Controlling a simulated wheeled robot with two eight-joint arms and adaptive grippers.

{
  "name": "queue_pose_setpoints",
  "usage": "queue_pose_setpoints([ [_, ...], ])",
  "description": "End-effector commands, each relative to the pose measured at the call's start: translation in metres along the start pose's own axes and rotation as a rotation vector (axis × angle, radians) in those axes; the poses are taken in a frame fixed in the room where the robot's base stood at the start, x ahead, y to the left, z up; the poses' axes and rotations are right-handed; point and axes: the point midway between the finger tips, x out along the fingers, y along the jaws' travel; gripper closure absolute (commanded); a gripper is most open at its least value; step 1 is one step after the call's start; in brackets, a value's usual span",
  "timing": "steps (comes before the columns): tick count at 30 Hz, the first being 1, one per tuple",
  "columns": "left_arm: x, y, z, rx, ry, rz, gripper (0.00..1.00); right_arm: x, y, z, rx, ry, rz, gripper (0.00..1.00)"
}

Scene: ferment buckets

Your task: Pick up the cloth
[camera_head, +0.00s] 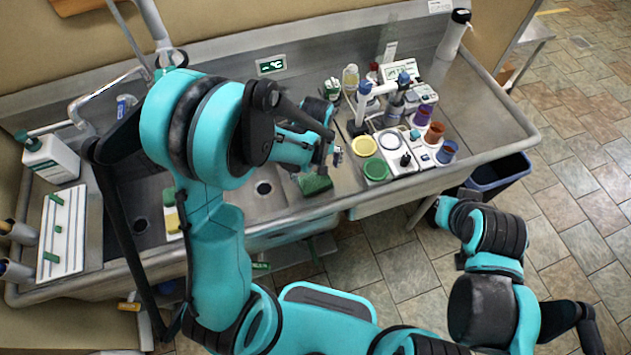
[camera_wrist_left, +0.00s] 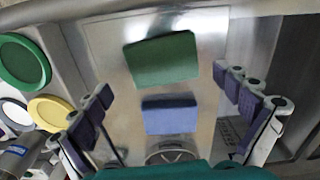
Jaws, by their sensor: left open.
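A green folded pad that may be the cloth (camera_wrist_left: 160,58) lies flat on the metal surface in the left wrist view. It shows as a dark green patch (camera_head: 316,184) at the front of the sink in the head view. A smaller blue pad (camera_wrist_left: 170,114) lies just below it in the wrist view; I cannot tell which one is the cloth. My left gripper (camera_head: 335,152) is open and empty above them. In the wrist view its fingers (camera_wrist_left: 163,82) stand apart on either side of the pads.
A yellow lid (camera_head: 363,146) and a green lid (camera_head: 376,169) lie right of my left gripper. Coloured cups (camera_head: 435,132), bottles and instruments crowd the counter there. A white rack (camera_head: 62,232) and a white jug (camera_head: 50,160) stand at far left. A dark bin (camera_head: 497,176) is beyond the sink's right end.

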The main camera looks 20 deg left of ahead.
Motion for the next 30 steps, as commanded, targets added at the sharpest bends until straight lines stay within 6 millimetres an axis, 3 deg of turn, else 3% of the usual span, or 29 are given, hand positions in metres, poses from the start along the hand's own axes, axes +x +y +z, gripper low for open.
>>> queue_pose_setpoints([
  [6,0.034,-0.002,0.003,0.001,0.001,0.000,0.00,0.008,0.000,0.005,0.000,0.000,0.000,1.00],
  [15,0.038,-0.003,0.003,0.001,0.001,0.001,0.00,0.008,0.000,0.005,0.000,0.000,0.000,1.00],
  [20,0.038,-0.003,0.003,0.001,0.001,0.001,0.36,0.008,0.000,0.005,0.000,0.000,0.000,1.00],
  [30,0.037,-0.003,0.003,0.001,0.001,0.000,0.37,0.007,0.000,0.005,0.000,0.000,0.000,1.00],
])
